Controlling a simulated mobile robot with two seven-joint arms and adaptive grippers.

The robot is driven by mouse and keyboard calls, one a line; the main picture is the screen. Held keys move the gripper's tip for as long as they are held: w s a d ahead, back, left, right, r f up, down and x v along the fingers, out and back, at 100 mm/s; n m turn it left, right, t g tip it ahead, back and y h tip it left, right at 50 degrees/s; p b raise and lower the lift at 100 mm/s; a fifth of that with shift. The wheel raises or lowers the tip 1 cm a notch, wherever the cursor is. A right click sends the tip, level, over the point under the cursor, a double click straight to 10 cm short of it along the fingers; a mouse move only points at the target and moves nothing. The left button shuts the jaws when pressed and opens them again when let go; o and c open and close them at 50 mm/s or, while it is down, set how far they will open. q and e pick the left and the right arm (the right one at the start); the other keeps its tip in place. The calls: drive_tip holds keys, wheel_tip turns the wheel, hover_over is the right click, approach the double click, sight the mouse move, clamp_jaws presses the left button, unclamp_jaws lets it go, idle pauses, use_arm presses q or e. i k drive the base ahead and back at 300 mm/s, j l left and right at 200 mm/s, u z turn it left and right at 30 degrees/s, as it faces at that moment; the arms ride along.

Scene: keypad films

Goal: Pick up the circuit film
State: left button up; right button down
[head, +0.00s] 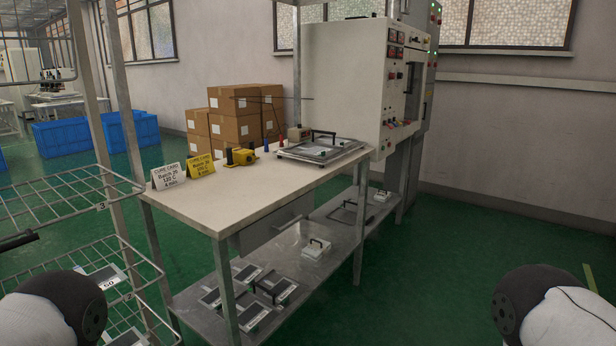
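I cannot tell for sure which item is the circuit film. Several flat pale pieces with dark panels (246,273) and black handles lie on the bench's lower shelf. A similar labelled dark-and-white piece (104,277) lies on the wire rack at left. A flat framed tray (322,149) with a black handle sits on the bench top beside the machine. My arms show only as white links with black joints in the bottom corners. Neither gripper is in view.
The bench (240,195) holds two cure cards, one white (169,177) and one yellow (201,166), and a yellow device (243,156). A wire rack (75,195) stands close at left. A control cabinet (345,75) stands behind the bench. Green floor (450,250) is clear at right.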

sight(318, 151)
drive_tip(key=i+l+u, duration=0.1)
drive_tip(key=i+l, duration=0.2)
drive_tip(key=i+l+u, duration=0.1)
drive_tip(key=i+l, duration=0.15)
drive_tip(key=l, duration=0.15)
drive_tip(key=i+l, duration=0.25)
drive_tip(key=l, duration=0.15)
drive_tip(key=i+l+u, duration=0.15)
drive_tip(key=i+l, duration=0.15)
